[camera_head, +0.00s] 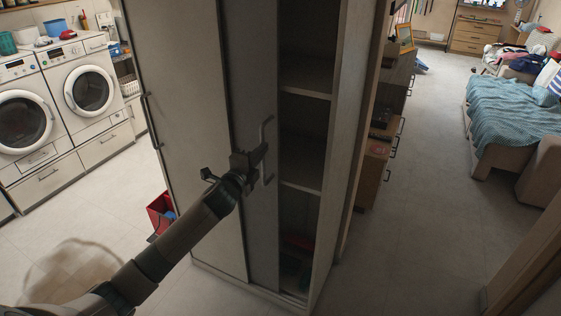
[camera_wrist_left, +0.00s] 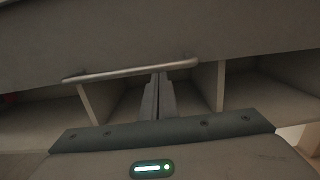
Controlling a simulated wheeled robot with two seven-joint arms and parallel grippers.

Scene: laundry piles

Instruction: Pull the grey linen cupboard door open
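The tall grey linen cupboard (camera_head: 344,110) stands in the middle of the head view. Its grey door (camera_head: 248,70) stands partly open, with shelves showing to the right of it. The bar handle (camera_head: 267,124) is on this door; it also crosses the left wrist view (camera_wrist_left: 105,74). My left gripper (camera_head: 262,152) is at the middle of the handle. In the left wrist view its fingers (camera_wrist_left: 159,85) are close together, with their tips at the bar. I cannot tell whether they touch it. My right gripper is not in view.
A second cupboard panel (camera_head: 180,100) with its own handle stands left of the door. Washing machines (camera_head: 85,88) line the left wall. A red box (camera_head: 160,212) lies on the floor beside the cupboard. A bed (camera_head: 512,118) stands at right, with clear floor (camera_head: 425,215) before it.

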